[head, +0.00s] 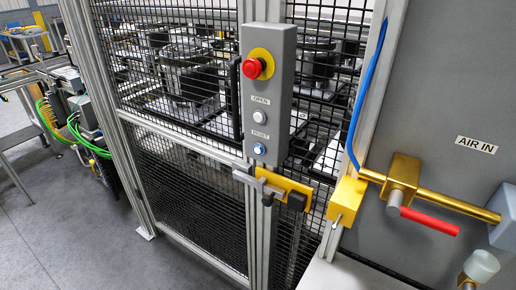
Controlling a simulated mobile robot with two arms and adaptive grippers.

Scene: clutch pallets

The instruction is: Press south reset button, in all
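The reset button (259,149) is a small round button with a blue-white glow. It sits at the bottom of a grey control box (279,105), under a label reading RESET. Above it on the same box are a white button (259,117) labelled OPEN and a red emergency stop (252,68) on a yellow disc. The box is fixed to an aluminium post of a mesh fence. Nothing covers the reset button. Neither of my grippers is in the head view.
Just below the box is a yellow latch with a grey handle (257,184). Open grey floor (80,235) lies at the left.

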